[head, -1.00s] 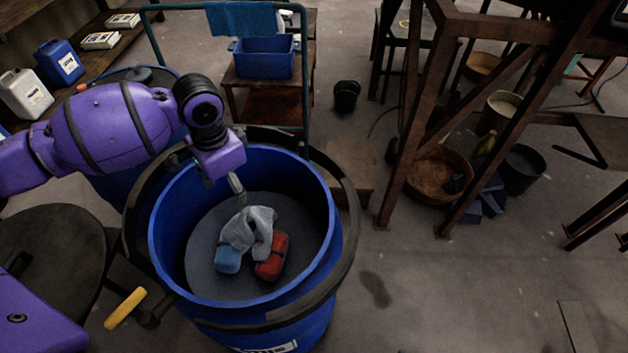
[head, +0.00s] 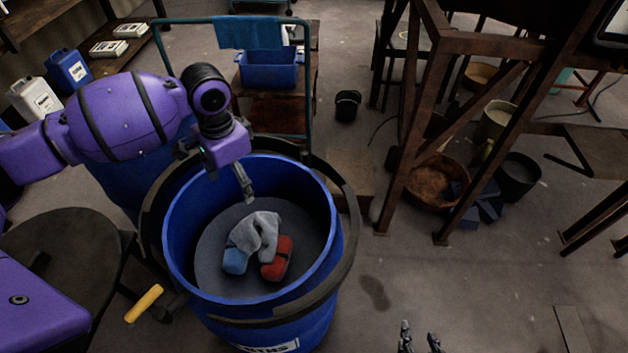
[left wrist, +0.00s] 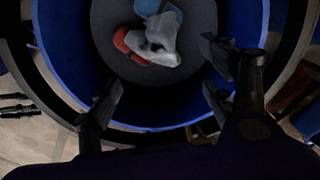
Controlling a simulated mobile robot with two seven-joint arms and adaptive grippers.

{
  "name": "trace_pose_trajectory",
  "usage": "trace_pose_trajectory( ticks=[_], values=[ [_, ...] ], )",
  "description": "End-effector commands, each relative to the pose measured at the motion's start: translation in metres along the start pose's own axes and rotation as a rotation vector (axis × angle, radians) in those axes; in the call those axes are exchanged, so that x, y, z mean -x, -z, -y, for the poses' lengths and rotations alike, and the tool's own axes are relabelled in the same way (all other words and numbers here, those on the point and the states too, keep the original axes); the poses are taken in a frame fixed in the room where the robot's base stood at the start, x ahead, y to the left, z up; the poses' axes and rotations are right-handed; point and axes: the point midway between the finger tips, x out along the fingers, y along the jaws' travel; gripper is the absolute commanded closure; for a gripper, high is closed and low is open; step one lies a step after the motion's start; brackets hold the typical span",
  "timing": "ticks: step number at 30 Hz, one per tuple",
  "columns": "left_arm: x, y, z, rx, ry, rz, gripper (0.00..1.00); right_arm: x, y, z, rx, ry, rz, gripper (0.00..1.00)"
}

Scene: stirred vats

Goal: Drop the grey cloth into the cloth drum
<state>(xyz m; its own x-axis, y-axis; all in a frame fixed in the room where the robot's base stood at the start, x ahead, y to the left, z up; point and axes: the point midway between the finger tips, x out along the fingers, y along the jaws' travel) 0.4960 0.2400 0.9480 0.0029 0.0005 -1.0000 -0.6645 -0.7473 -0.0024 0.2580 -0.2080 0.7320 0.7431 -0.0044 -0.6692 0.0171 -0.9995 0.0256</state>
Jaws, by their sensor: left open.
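The grey cloth (head: 258,232) lies crumpled inside the blue cloth drum (head: 180,225), draped over a blue cloth (head: 235,262) and a red cloth (head: 277,262). In the left wrist view the grey cloth (left wrist: 158,42) lies beyond the fingertips, apart from them. My left gripper (head: 244,188) is above the drum's opening, pointing down. Its fingers stand wide apart and empty in the left wrist view (left wrist: 160,98). My right gripper (head: 420,338) shows only its fingertips at the bottom edge of the head view, apart with nothing between them.
A dark round lid (head: 65,255) is left of the drum, near a yellow handle (head: 143,303). A cart with a blue tub (head: 268,72) stands behind. A rusty frame (head: 405,175) stands to the right, with bowls and buckets under it. The floor right of the drum is mostly clear.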

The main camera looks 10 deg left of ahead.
Motion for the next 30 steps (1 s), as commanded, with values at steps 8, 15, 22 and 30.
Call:
trace_pose_trajectory(
  ticks=[8,15,22,30],
  values=[
    [-0.001,-0.001,-0.001,0.000,-0.002,0.003,0.25,-0.001,-0.001,0.000,0.003,0.001,0.002,0.60],
    [0.025,0.001,0.000,-0.002,0.001,-0.002,0.25,0.000,-0.001,0.000,0.002,0.001,0.003,0.60],
    [0.075,0.000,0.000,-0.002,0.001,-0.001,0.25,0.000,-0.001,0.000,0.000,0.000,0.002,0.60],
    [0.113,0.000,0.000,-0.001,-0.001,0.001,0.25,0.000,-0.001,0.000,0.000,0.000,0.003,0.60]
  ],
)
